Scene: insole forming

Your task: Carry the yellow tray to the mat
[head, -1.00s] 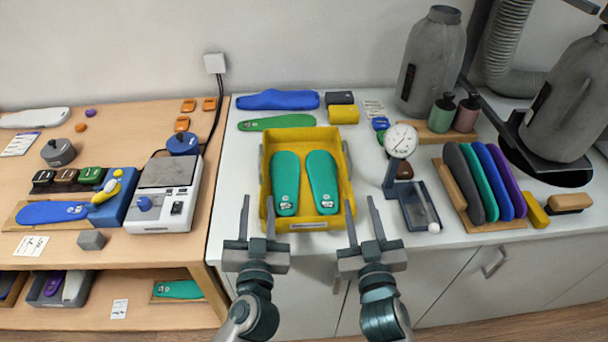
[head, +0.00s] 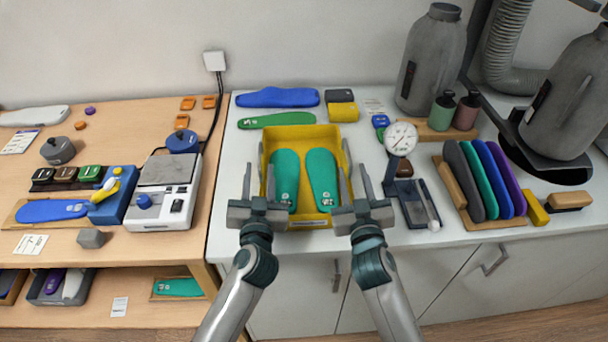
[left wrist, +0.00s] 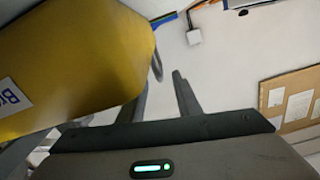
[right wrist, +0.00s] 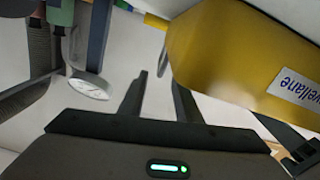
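The yellow tray (head: 291,224) stands on the white counter with two green insoles (head: 322,178) lying in it. My left gripper (head: 258,170) is open at the tray's left side, with one finger by the wall and one outside. In the left wrist view a thin grey handle (left wrist: 157,62) shows beside the tray near the open fingers. My right gripper (head: 352,168) is open at the tray's right side. Its fingers also show apart beside the tray in the right wrist view (right wrist: 158,82). I cannot make out a mat with certainty.
A dial gauge (head: 400,139) stands close right of my right gripper. An insole rack (head: 450,184) is further right. Blue (head: 277,98) and green (head: 276,122) insoles lie behind the tray. A scale (head: 164,205) stands on the wooden table to the left.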

